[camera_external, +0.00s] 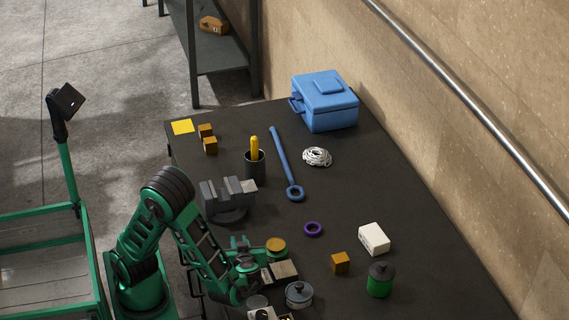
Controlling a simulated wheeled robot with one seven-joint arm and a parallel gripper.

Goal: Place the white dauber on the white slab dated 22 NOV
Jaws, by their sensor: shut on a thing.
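My gripper (249,279) is low over the near left edge of the table, partly hidden by my own wrist. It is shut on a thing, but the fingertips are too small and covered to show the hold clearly. A pale round thing (258,302) right by it looks like the white dauber. A whitish slab (262,313) with dark marks lies at the bottom edge, partly cut off. Another pale slab (285,269) lies right of my gripper. I cannot read a date on either slab, so I cannot tell which is 22 NOV.
A grey round pot (299,294), an orange-topped dauber-like piece (276,245), an orange cube (340,262), a green canister (380,280) and a white block (374,238) stand nearby. A vise (228,198) and purple ring (313,229) are farther back.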

